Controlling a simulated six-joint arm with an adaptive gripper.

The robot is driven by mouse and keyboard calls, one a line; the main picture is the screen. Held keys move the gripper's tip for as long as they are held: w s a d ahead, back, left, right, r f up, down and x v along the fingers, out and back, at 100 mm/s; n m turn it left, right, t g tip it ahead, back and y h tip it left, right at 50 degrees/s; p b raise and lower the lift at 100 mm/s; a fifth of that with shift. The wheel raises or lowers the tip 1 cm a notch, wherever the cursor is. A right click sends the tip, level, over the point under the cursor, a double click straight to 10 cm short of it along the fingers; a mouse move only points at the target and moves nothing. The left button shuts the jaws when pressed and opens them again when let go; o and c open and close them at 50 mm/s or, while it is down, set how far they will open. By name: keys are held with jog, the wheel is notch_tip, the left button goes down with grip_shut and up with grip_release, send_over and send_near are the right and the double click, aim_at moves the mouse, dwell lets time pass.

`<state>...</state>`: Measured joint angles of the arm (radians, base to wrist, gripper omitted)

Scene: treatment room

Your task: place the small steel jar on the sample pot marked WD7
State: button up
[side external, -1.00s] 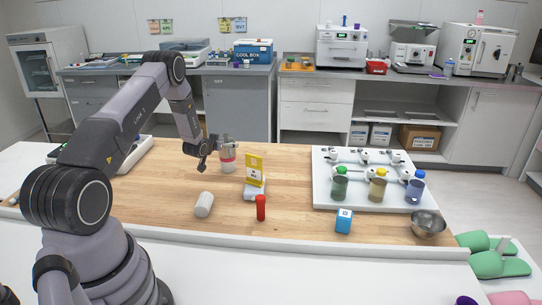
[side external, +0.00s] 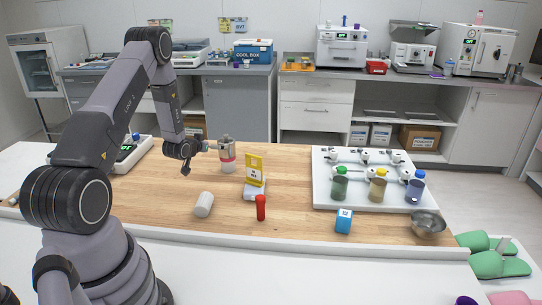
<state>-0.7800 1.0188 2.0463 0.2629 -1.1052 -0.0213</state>
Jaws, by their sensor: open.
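A clear pot with a pink band (side external: 228,165) stands upright near the back middle of the wooden board. A small grey metallic piece (side external: 227,144) sits at its top; it looks like the small steel jar resting on the pot, but it is too small to be sure. No WD7 marking can be read at this size. My gripper (side external: 197,160) is open and empty, just left of the pot and apart from it, at about its height.
A white rack with jars (side external: 325,195) and a steel bowl (side external: 428,224) are right. A scale (side external: 135,153) is behind left.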

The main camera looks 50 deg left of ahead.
jog(key=s+d+r+m+g+h, duration=0.3)
jog(key=d+r, duration=1.6)
jog(key=r, duration=0.3)
jog(key=s+d+r+m+g+h, duration=0.1)
jog(key=s+d+r+h, duration=0.1)
jog(key=s+d, duration=0.6)
jog(key=s+d+r+m+g+h, duration=0.1)
jog(key=s+d+r, duration=0.3)
jog(key=s, duration=1.2)
jog(key=d+m+g, duration=0.1)
jog(key=d, duration=0.3)
jog(key=shift+h, duration=0.4)
